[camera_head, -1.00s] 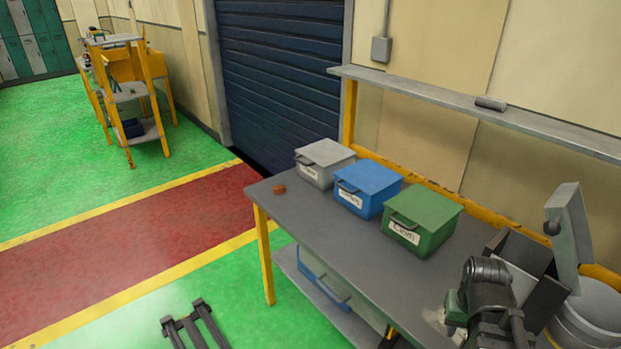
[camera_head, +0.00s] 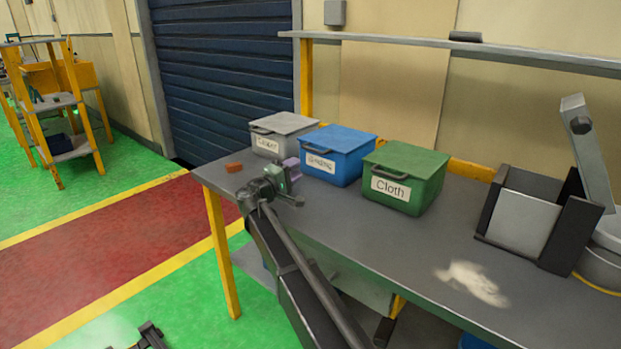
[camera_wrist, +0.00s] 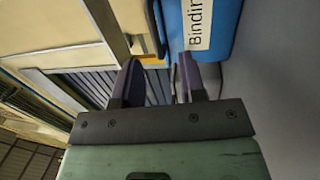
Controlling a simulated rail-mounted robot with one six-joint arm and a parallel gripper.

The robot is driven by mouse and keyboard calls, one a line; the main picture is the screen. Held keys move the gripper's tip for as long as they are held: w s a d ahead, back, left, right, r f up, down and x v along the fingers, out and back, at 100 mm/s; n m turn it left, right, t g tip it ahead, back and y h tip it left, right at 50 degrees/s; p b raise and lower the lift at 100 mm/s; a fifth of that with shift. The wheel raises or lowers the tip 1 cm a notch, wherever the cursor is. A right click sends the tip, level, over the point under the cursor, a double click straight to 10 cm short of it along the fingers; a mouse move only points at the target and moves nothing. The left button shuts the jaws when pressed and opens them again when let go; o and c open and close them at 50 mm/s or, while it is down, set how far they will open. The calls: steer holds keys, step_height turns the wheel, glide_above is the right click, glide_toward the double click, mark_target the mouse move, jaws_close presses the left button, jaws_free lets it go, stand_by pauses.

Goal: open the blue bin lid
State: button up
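The blue bin (camera_head: 342,160) stands on the grey workbench between the grey bin and the green bin, its lid (camera_head: 338,139) shut flat. It has a dark front handle and a white label. My gripper (camera_head: 291,172) is in front of the bin's left front corner, near the grey bin, and looks apart from the blue bin. In the wrist view, my gripper's two dark purple fingers (camera_wrist: 160,78) stand apart with nothing between them. The blue bin (camera_wrist: 231,30) shows there at the upper right, with part of its label.
The grey bin (camera_head: 282,131) is left of the blue bin, and the green bin (camera_head: 407,190) labelled Cloth is right. A small orange-brown block (camera_head: 233,167) lies at the left end of the workbench (camera_head: 385,240). A dark open holder (camera_head: 530,215) stands at the right.

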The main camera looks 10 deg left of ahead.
mark_target(311, 151)
steer(key=shift+t, duration=0.3)
steer(key=p+x, duration=0.1)
steer(key=x, duration=0.2)
steer(key=a+x, duration=0.1)
steer(key=x, duration=0.3)
steer(key=p+x, duration=0.1)
steer(key=x, duration=0.2)
steer(key=shift+w+a+r+p, duration=0.1)
steer(key=shift+w+r+p, duration=0.25)
steer(key=shift+w, duration=0.15)
steer(key=shift+c, duration=0.2)
jaws_close()
